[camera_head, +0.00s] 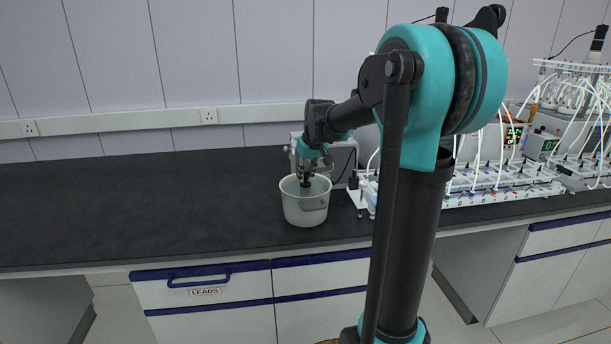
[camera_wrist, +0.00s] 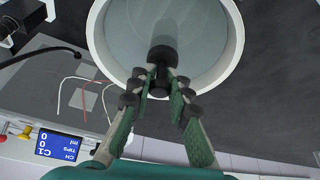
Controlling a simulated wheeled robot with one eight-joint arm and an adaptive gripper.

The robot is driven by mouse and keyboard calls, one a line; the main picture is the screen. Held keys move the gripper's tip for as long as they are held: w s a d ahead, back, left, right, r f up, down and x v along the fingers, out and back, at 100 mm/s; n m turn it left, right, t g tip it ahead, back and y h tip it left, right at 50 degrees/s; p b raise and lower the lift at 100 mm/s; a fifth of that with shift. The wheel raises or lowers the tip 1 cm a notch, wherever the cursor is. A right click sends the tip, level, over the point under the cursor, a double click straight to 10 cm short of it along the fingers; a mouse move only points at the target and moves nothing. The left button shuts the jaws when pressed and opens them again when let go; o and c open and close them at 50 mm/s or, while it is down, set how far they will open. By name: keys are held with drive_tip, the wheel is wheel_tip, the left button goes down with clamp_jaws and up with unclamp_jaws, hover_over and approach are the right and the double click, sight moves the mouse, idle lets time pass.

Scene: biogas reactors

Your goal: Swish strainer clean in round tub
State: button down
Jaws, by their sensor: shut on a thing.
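My gripper (camera_head: 305,180) points down at the tub's opening. In the wrist view my gripper (camera_wrist: 162,85) is shut on a dark cylindrical piece (camera_wrist: 162,56), which looks like the strainer's handle. That piece reaches into the tub. The strainer's lower part is hidden, and I cannot tell how deep it sits.
A reactor rack with white tubes (camera_head: 500,185) stands to the right of the tub. A grey box unit (camera_head: 342,160) is just behind it. A blue display (camera_wrist: 60,148) and thin wires (camera_wrist: 85,82) show in the wrist view. The bench left of the tub (camera_head: 140,200) is clear.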

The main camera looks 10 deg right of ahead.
drive_tip(key=shift+r, duration=3.35)
drive_tip(key=shift+r, duration=0.1)
wheel_tip(320, 180, up, 6)
drive_tip(key=shift+f, duration=0.1)
drive_tip(key=shift+f, duration=4.35)
drive_tip(key=shift+r, duration=0.1)
